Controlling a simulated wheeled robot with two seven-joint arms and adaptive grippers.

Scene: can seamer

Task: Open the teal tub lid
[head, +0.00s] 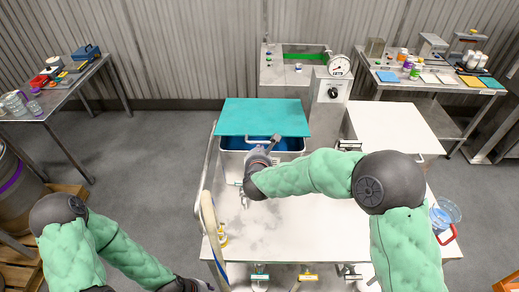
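The teal tub lid (264,117) is a flat teal panel at the back left of the white work table. It looks tilted up, with the tub's blue inside (289,144) showing below its front edge. A light handle runs along the lid's front edge. My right gripper (268,146) reaches to this front edge near the handle. Its fingers are small and partly hidden by the wrist, so I cannot tell whether they are shut on the handle. My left gripper (192,285) is low at the bottom edge, mostly out of frame, left of the table.
A white lid (393,128) lies right of the teal one. A machine with a dial gauge (339,65) stands behind. A clear jug (444,214) is at the right.

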